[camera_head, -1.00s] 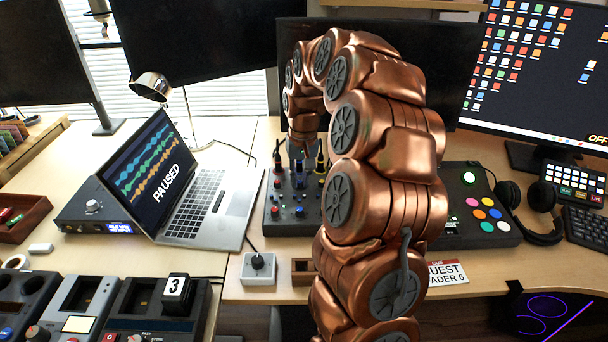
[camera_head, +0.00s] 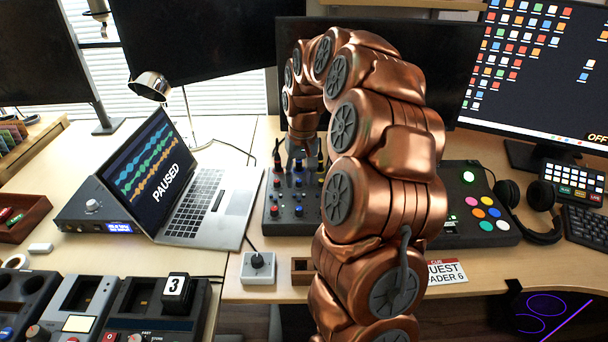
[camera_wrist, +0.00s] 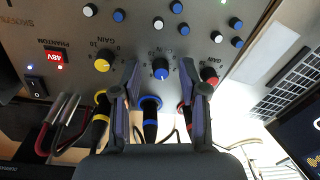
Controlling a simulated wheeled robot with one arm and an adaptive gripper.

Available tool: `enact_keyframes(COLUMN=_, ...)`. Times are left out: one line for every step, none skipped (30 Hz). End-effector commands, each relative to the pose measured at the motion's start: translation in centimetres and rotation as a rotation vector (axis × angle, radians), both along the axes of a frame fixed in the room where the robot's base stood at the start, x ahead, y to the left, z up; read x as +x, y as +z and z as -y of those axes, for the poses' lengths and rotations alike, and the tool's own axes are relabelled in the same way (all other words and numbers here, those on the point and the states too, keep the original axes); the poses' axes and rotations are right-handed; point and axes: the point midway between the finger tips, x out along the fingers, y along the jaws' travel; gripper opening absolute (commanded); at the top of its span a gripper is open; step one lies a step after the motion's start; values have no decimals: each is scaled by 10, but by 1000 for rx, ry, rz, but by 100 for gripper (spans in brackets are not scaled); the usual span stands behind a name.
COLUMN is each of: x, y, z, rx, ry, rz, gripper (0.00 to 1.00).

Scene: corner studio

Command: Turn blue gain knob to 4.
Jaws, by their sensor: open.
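The blue gain knob (camera_wrist: 160,69) is on the grey mixer panel (camera_wrist: 65,22) in the wrist view. Its printed scale is partly hidden by the fingers. Its white mark shows, but I cannot read the number it points at. My gripper (camera_wrist: 160,80) is open, with one finger on each side of the blue knob; I cannot tell whether either touches it. A yellow gain knob (camera_wrist: 103,63) is to the left and a red one (camera_wrist: 209,75) to the right. In the head view the mixer (camera_head: 286,226) stands below my gripper (camera_head: 297,160), and my arm covers its right side.
Cables with yellow, blue (camera_wrist: 151,105) and red collars lie below the knobs, between and beside the fingers. A lit 48V phantom button (camera_wrist: 55,58) is at left. In the head view an open laptop (camera_head: 210,205) stands left of the mixer and a button pad (camera_head: 482,215) right.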

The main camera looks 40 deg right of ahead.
Motion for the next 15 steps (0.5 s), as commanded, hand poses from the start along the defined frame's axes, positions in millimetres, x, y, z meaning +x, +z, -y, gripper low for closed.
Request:
enact_keyframes(x=0, y=1, z=0, rx=0, ry=0, rz=1, gripper=43)
enact_keyframes(x=0, y=2, z=0, rx=0, ry=0, rz=1, gripper=43)
enact_keyframes(x=1, y=5, z=1, rx=-1, ry=0, rz=2, gripper=43)
enact_keyframes(x=1, y=8, z=1, rx=-1, ry=0, rz=2, gripper=43)
enact_keyframes(x=0, y=11, z=1, rx=-2, ry=-1, rz=2, gripper=43)
enact_keyframes(x=0, y=16, z=1, rx=-2, ry=-1, rz=1, gripper=43)
enact_keyframes(x=0, y=20, z=1, rx=-2, ry=-1, rz=1, gripper=43)
enact_keyframes(x=0, y=25, z=1, rx=-1, ry=-1, rz=2, gripper=43)
enact_keyframes(x=0, y=32, z=2, rx=-1, ry=0, rz=4, gripper=43)
enact_keyframes(x=0, y=37, z=2, rx=-1, ry=0, rz=4, gripper=43)
enact_keyframes(x=0, y=43, z=2, rx=-1, ry=0, rz=3, gripper=43)
enact_keyframes(x=-1, y=51, z=3, rx=-1, ry=0, rz=3, gripper=43)
enact_keyframes(x=0, y=57, z=4, rx=-2, ry=0, rz=5, gripper=43)
enact_keyframes(x=0, y=62, z=4, rx=-3, ry=0, rz=5, gripper=43)
enact_keyframes(x=-1, y=68, z=4, rx=-3, ry=0, rz=4, gripper=43)
